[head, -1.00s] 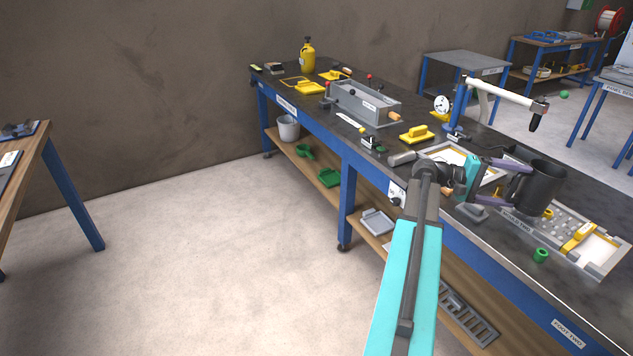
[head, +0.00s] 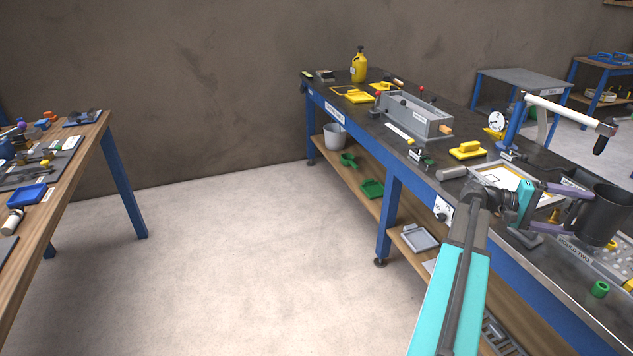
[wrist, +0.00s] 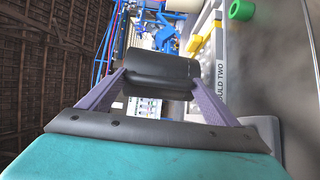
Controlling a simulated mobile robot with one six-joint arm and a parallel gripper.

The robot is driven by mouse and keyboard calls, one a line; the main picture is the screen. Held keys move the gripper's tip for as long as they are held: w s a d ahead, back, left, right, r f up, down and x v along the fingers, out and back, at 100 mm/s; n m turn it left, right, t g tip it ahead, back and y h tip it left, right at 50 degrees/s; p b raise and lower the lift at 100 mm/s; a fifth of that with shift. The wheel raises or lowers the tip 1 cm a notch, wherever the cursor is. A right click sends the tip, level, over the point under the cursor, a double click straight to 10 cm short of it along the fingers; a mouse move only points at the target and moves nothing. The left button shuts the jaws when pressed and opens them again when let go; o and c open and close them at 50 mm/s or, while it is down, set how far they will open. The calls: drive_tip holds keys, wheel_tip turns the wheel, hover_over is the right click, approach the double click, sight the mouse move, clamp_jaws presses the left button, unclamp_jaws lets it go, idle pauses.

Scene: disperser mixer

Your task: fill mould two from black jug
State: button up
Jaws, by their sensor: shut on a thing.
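The black jug (head: 606,216) is at the right of the head view, upright, with its handle towards my gripper (head: 572,207). My gripper's purple fingers are shut on the jug, which seems to be held above the bench. In the wrist view the jug (wrist: 162,72) is between the two fingers; its contents are hidden. Mould two (head: 618,264), a grey tray with a "MOULD TWO" label, lies on the bench beneath and beside the jug, partly cut off by the right edge. Its rim and label (wrist: 219,75) also show in the wrist view.
A green ring (head: 599,289) stands near the bench's front edge by mould two. A white-armed blue stand (head: 515,125), a framed tray (head: 500,184) and a yellow float (head: 467,150) are farther back. Open floor (head: 230,260) lies between the bench and the left table (head: 70,170).

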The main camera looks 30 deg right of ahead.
drive_tip(key=shift+r+p, duration=0.75)
drive_tip(key=shift+r, duration=1.25)
